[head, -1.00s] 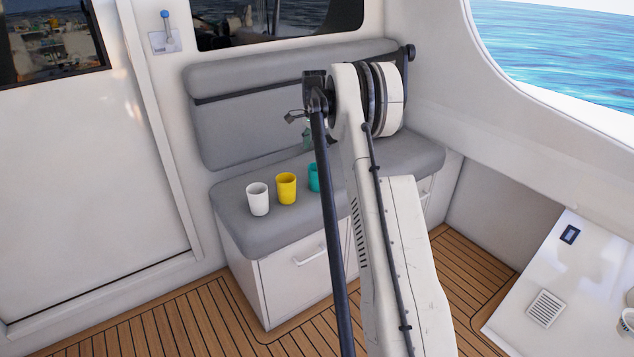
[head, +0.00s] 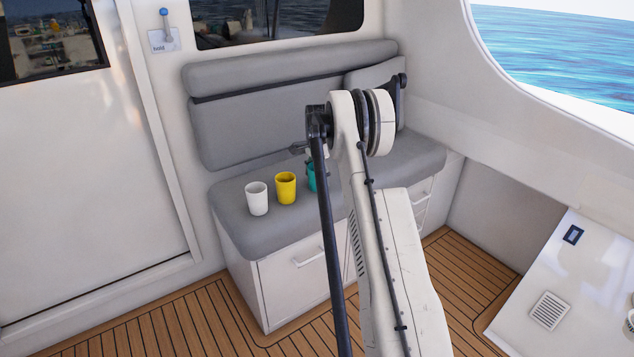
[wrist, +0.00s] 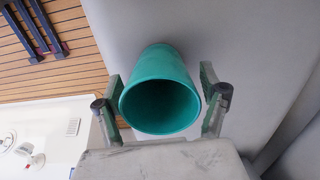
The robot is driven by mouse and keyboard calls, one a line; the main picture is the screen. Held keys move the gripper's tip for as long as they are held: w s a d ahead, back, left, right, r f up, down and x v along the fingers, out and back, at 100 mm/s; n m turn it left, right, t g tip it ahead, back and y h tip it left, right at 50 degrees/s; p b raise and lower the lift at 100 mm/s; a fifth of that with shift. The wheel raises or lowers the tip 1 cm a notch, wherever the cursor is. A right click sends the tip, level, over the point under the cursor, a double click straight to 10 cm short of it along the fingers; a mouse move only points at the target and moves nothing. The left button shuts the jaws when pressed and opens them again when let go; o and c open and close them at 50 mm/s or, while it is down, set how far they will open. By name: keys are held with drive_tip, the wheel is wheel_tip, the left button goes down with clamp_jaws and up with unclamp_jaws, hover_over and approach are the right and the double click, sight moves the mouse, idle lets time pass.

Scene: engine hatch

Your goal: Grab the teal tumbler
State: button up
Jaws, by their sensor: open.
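The teal tumbler (head: 312,178) stands on the grey seat cushion, to the right of the yellow cup, and is partly hidden by my arm in the head view. In the wrist view the teal tumbler (wrist: 161,92) shows its open mouth between my two fingers. My gripper (wrist: 162,108) is open, with one finger on each side of the tumbler and a small gap visible on the right. In the head view only a small part of my gripper shows beside the tumbler, behind the arm.
A yellow cup (head: 286,188) and a white cup (head: 257,198) stand in a row left of the tumbler on the grey bench cushion (head: 240,228). The bench backrest (head: 245,130) rises behind. A white counter (head: 560,290) is at the right.

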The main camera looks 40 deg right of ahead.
drive_tip(key=shift+f, duration=0.65)
drive_tip(key=shift+a, duration=0.1)
drive_tip(key=c, duration=1.1)
drive_tip(key=shift+r, duration=0.1)
